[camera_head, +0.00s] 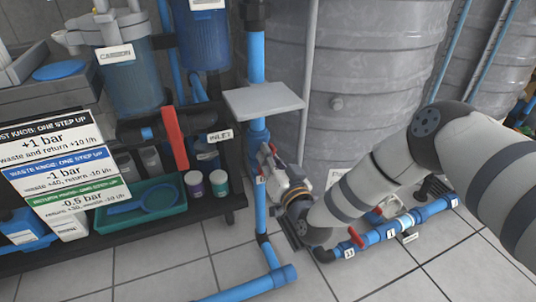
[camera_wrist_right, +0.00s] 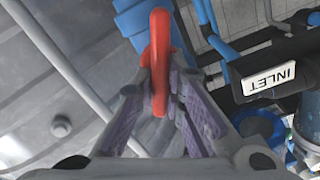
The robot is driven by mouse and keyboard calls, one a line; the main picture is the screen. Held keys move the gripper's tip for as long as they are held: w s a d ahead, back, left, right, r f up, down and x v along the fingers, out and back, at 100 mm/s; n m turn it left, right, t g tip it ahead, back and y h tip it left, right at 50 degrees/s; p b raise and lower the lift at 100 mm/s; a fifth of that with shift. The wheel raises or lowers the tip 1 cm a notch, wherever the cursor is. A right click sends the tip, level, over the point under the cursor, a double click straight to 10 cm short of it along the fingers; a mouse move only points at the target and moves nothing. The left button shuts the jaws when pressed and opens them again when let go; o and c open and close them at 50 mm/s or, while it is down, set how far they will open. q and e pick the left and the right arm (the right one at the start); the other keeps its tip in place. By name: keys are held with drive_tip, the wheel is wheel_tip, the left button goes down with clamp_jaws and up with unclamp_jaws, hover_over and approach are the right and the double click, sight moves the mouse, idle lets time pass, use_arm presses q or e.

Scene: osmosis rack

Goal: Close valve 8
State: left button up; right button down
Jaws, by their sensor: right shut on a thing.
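A red valve handle (camera_wrist_right: 160,62) stands between the purple-padded fingers of my right gripper (camera_wrist_right: 172,95) in the right wrist view, and the gripper is shut on it. In the head view my right gripper (camera_head: 272,164) is at the vertical blue pipe (camera_head: 258,205), below a small grey shelf. Only a bit of red shows there, and the gripper hides most of the valve. A small white tag (camera_head: 262,180) sits beside it, too small to read. My left gripper is not in view.
A larger red handle (camera_head: 175,137) by the INLET label (camera_head: 219,136) is left of the pipe. The grey shelf (camera_head: 263,100) juts out just above my gripper. Grey tanks (camera_head: 370,90) stand behind. A low blue pipe (camera_head: 415,218) with red handles runs under my right arm.

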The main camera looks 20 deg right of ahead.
drive_tip(key=m, duration=0.6)
drive_tip(key=shift+d+f, duration=0.3)
drive_tip(key=shift+f, duration=0.05)
drive_tip(key=shift+f+m+b, duration=0.2)
drive_tip(key=shift+m+b, duration=0.1)
drive_tip(key=shift+m, duration=1.35)
drive_tip(key=shift+f+m+b, duration=0.15)
drive_tip(key=shift+m+b, duration=0.15)
drive_tip(key=shift+m, duration=1.35)
drive_tip(key=c, duration=1.7)
unclamp_jaws()
drive_tip(key=shift+o, duration=0.2)
drive_tip(key=shift+s, duration=0.1)
drive_tip(key=s, duration=1.2)
drive_tip(key=shift+d, duration=0.25)
